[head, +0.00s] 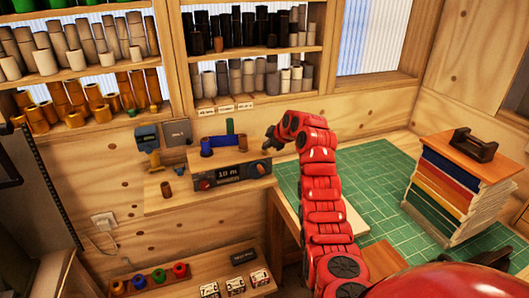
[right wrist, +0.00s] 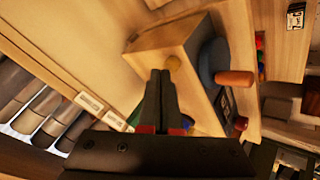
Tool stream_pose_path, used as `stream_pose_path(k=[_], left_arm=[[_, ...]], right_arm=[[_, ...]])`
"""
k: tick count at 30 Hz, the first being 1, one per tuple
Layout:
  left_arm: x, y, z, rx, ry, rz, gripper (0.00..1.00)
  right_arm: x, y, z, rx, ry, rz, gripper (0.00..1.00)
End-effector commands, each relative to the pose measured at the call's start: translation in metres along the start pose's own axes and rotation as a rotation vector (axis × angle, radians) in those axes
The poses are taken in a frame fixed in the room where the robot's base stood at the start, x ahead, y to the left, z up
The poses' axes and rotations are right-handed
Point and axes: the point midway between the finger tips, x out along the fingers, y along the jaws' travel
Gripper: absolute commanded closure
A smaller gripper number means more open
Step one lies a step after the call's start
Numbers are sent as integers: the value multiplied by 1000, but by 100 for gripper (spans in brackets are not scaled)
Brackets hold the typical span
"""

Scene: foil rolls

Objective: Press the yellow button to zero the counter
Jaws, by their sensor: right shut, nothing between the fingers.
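The counter (head: 232,174) is a dark panel with a lit display reading about "10 m", on the front of a wooden unit on the wall shelf. My right gripper (head: 272,143) is shut and empty at the unit's right end. My left gripper is not in view.
A red knob (head: 204,184) sits left of the display. Shelves of rolls (head: 245,75) stand above. A green cutting mat (head: 380,180) and a stack of coloured boards (head: 455,190) are at the right.

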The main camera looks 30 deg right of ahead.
Motion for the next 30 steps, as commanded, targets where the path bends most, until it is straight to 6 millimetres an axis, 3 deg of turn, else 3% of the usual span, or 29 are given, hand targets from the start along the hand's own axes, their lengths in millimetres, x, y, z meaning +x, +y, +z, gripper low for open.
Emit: stream_pose_path(k=[30], left_arm=[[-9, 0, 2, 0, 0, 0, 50]], right_arm=[[5, -4, 4, 0, 0, -1, 100]])
